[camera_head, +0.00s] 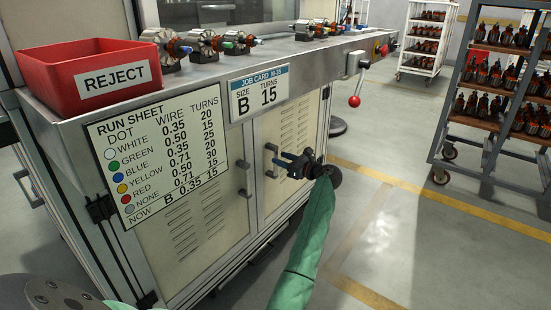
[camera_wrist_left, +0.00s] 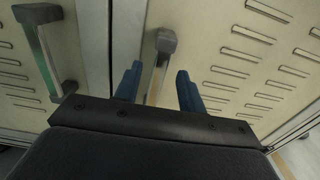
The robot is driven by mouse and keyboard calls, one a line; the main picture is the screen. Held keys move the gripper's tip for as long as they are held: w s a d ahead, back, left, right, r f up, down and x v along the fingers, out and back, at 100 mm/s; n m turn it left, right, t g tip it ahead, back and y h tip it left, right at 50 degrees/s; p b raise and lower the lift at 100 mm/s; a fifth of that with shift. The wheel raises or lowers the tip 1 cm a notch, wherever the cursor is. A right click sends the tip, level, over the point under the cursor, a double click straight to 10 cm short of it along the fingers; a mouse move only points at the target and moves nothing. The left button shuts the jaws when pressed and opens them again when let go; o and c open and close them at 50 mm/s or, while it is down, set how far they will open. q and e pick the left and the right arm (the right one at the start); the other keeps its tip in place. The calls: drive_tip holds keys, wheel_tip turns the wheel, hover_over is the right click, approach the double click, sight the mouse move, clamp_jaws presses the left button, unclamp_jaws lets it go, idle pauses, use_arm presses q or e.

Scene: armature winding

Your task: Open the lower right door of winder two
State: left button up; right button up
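The lower right door (camera_head: 283,128) of the winder is a cream vented panel in a grey frame, and it looks closed. Its grey bar handle (camera_head: 270,158) is near the door's left edge; it also shows in the left wrist view (camera_wrist_left: 165,42). My left gripper (camera_head: 282,162) is at this handle, its blue fingers reaching toward the door. In the left wrist view the gripper (camera_wrist_left: 158,88) has one finger on each side of the handle, with narrow gaps beside the bar. The far fingertip contact is hard to see. My right gripper is out of view.
The lower left door (camera_head: 190,235) is closed, its handle (camera_head: 243,165) close beside the right one. A red reject bin (camera_head: 60,85) and several armatures are on the bench top. A red-knobbed lever (camera_head: 355,100) sticks out at the right. Open floor lies right of the winder, before the racks.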

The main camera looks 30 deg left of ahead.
sight(277, 156)
use_arm(q)
drive_tip(key=shift+w+a, duration=0.15)
drive_tip(key=shift+a, duration=1.7)
drive_tip(key=shift+c, duration=0.4)
clamp_jaws()
